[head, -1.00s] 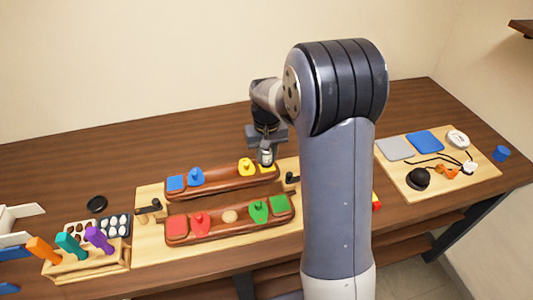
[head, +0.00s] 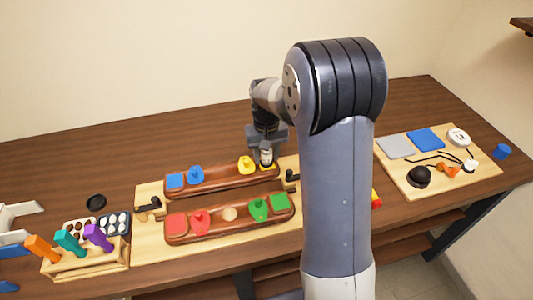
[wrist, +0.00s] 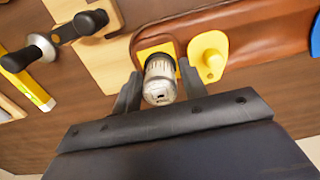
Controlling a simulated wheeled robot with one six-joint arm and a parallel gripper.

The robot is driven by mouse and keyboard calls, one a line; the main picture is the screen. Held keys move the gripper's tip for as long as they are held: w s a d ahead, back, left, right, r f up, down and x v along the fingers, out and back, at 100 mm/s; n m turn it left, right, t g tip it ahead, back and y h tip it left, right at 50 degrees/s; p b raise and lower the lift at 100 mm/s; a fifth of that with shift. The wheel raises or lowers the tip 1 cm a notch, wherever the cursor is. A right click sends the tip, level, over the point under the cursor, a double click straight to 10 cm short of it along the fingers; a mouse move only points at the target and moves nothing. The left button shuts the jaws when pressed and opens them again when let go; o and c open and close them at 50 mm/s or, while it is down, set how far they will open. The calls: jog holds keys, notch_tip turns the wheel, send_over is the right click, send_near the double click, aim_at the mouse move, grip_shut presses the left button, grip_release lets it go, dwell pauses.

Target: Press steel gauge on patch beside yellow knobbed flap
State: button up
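The steel gauge (wrist: 160,82) is a short silver cylinder held between the two fingers of my gripper (wrist: 155,90) in the wrist view. In the head view the gauge (head: 266,157) is upright under my gripper (head: 266,147), over the right end of the back brown saddle piece (head: 222,182). A yellow square patch (wrist: 147,50) lies directly behind the gauge, partly hidden by it. The yellow knobbed flap (wrist: 208,57) is beside the patch; it also shows in the head view (head: 246,165). The gauge's lower end appears at the patch; I cannot tell whether it touches.
The front saddle piece (head: 180,240) carries red and green patches and flaps. Black-handled clamps (head: 150,205) stand at both ends of the wooden board. A tool rack (head: 90,262) is at the left, and a board with pads and cables (head: 440,180) at the right.

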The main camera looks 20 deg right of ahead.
jog(key=shift+o, duration=1.2)
jog(key=shift+r, duration=0.1)
notch_tip(320, 180, up, 11)
jog(key=shift+f+b, duration=0.2)
jog(key=shift+b, duration=0.1)
notch_tip(320, 180, down, 10)
jog(key=shift+f+p, duration=0.1)
jog(key=shift+p, duration=0.45)
jog(key=shift+f, duration=0.1)
